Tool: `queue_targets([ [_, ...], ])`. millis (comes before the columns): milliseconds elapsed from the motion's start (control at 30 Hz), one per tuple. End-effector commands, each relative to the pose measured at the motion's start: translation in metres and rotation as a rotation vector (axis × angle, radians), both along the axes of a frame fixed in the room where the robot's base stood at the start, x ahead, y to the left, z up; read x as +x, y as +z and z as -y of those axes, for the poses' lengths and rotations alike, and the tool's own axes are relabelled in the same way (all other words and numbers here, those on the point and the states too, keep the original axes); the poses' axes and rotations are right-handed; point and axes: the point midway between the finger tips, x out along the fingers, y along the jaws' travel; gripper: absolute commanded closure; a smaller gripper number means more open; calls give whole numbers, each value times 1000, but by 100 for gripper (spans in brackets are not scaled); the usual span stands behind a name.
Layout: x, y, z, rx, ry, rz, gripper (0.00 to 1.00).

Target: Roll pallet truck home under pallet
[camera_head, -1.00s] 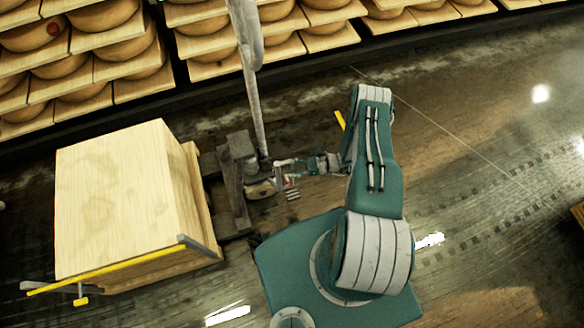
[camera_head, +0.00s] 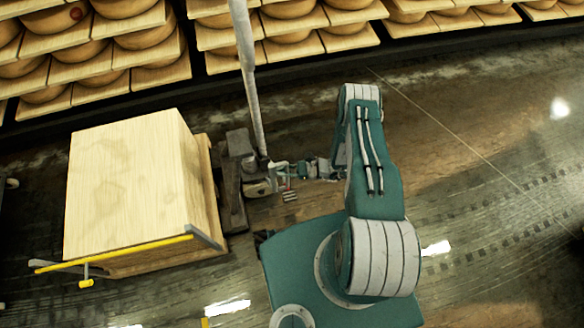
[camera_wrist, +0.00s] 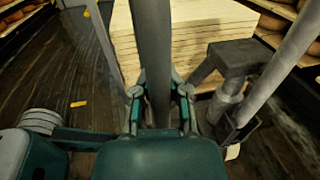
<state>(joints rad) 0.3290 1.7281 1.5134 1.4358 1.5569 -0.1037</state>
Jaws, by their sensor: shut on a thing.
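The pallet truck (camera_head: 238,150) is a dark grey body with a long pale grey handle pole (camera_head: 248,70) running up out of the head view. It stands right against the right side of a pallet with a block of pale wooden boards (camera_head: 120,185); its forks are hidden. In the wrist view the layered boards (camera_wrist: 200,30) are straight ahead, with the truck's grey bracket (camera_wrist: 235,58) in front. My gripper (camera_head: 283,175) is at the truck's handle side. In the wrist view my fingers (camera_wrist: 160,92) are shut around an upright grey bar (camera_wrist: 152,45).
A yellow bar (camera_head: 115,252) with a grey end runs along the near side of the boards. Shelves of cheese wheels (camera_head: 130,40) line the back. A small yellow mark (camera_wrist: 78,103) lies on the floor. Dark wooden floor is open to the right (camera_head: 490,200).

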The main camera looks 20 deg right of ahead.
Motion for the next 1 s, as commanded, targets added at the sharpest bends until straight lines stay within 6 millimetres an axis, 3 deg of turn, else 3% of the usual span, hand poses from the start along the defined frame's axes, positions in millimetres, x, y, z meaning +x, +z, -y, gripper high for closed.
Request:
queue_targets([
  [300, -6, -2, 3, 6, 0, -11, 100],
  [333, -6, -2, 3, 6, 0, -11, 71],
  [400, -6, -2, 3, 6, 0, -11, 43],
  [767, -3, -1, 2, 0, -2, -6, 43],
  [1000, -8, -1, 32, 2, -9, -6, 43],
])
